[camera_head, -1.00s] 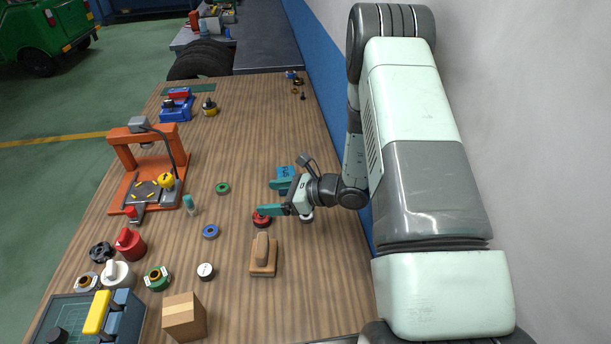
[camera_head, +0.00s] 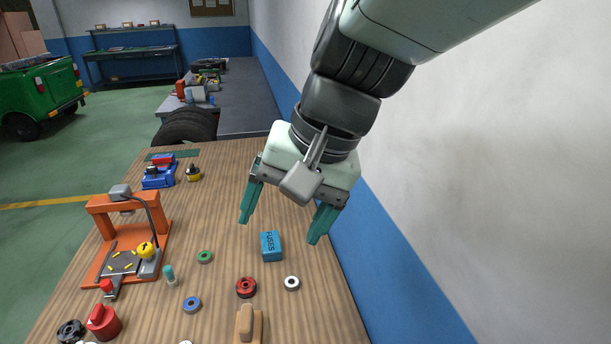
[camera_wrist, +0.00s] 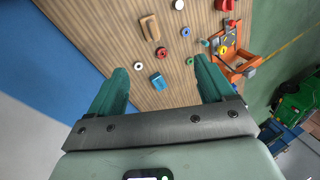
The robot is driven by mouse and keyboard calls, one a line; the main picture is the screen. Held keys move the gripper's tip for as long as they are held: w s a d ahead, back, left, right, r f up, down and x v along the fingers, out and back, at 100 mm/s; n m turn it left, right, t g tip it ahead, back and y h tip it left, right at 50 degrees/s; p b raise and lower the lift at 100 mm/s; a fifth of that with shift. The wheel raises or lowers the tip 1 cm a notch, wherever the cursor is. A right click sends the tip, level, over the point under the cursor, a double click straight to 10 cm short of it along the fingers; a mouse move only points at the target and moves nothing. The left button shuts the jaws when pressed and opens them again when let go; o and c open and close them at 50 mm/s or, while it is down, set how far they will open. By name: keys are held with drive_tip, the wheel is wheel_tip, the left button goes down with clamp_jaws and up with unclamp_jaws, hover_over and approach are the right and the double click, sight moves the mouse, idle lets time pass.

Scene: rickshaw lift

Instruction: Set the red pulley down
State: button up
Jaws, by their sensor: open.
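The red pulley (camera_head: 246,287) lies flat on the wooden table, left of a white pulley (camera_head: 291,283) and below the blue fuses box (camera_head: 271,246) in the head view. It also shows in the wrist view (camera_wrist: 161,52), well beyond my fingertips. My gripper (camera_head: 282,228) is raised high above the table, its two teal fingers spread wide with nothing between them. In the wrist view my gripper (camera_wrist: 162,78) is likewise empty, apart from every object.
A green ring (camera_head: 204,257) and a blue ring (camera_head: 192,305) lie left of the red pulley. A wooden block (camera_head: 248,324) is in front. An orange press (camera_head: 128,243) stands at the left. The wall is close on the right.

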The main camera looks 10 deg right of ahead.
drive_tip(key=s+d+r+n+t+h, duration=0.3)
drive_tip(key=s+d+r+h, duration=0.1)
drive_tip(key=s+d, duration=0.1)
drive_tip(key=shift+s+d+t, duration=0.4)
drive_tip(key=shift+d, duration=0.25)
drive_tip(key=shift+o, duration=0.3)
drive_tip(key=shift+r, duration=0.1)
idle(0.7)
drive_tip(key=shift+o, duration=1.1)
drive_tip(key=shift+w, duration=0.15)
drive_tip(key=shift+o, duration=0.3)
drive_tip(key=w+g, duration=0.1)
drive_tip(key=w, duration=0.7)
drive_tip(key=shift+w+a+r+g, duration=0.25)
drive_tip(key=shift+a+r+g, duration=0.05)
drive_tip(key=shift+a+g, duration=0.1)
drive_tip(key=w+a+f+g, duration=0.1)
drive_tip(key=w+f+g, duration=0.1)
drive_tip(key=w+f, duration=0.65)
drive_tip(key=w+a+f+g, duration=0.15)
drive_tip(key=w+f, duration=0.35)
drive_tip(key=w, duration=0.6)
wheel_tip(320, 180, down, 10)
drive_tip(key=shift+s+r, duration=0.25)
drive_tip(key=shift+d, duration=0.1)
